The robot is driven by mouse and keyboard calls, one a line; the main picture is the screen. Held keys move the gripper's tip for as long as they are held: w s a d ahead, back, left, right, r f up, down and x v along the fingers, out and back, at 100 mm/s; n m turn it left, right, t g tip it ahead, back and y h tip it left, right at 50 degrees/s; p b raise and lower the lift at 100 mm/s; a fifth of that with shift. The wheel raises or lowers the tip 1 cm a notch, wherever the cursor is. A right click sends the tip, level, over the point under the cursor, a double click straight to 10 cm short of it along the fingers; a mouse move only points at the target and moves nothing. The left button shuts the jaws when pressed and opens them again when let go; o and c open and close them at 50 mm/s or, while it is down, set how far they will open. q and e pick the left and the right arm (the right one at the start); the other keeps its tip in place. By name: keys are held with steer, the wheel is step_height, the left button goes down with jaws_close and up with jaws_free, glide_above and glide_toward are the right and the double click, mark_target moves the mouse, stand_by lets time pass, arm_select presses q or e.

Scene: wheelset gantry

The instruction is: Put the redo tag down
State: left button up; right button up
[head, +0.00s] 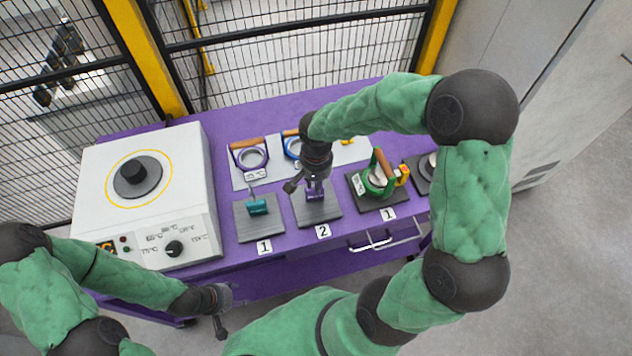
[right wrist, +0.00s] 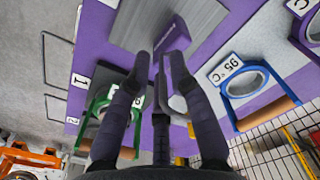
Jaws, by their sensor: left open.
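A purple block-like piece (head: 315,190), which may be the redo tag, is at the grey plate (head: 319,213) marked 2. No lettering on it is readable. My right gripper (head: 314,172) points down right above it. In the right wrist view the purple piece (right wrist: 174,36) lies just beyond my right fingertips (right wrist: 160,60), over the grey plate. The fingers are a little apart with a dark bar between them; I cannot tell whether they grip it, or whether the piece touches the plate. My left gripper (head: 220,310) is open and empty, low in front of the bench.
A teal piece (head: 257,207) stands on the plate marked 1 to the left. A green-framed piece (head: 378,178) stands to the right. Blue (right wrist: 243,80) and purple-framed (head: 249,156) holders stand behind. A white heater box (head: 190,195) fills the bench's left end; mesh fencing (head: 290,60) is behind.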

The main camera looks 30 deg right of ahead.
steer(key=shift+r, duration=0.1)
steer(key=shift+r, duration=0.15)
step_height(320, 180, up, 12)
steer(key=p, duration=0.3)
stand_by(0.3)
steer(key=shift+s, duration=0.15)
stand_by(0.4)
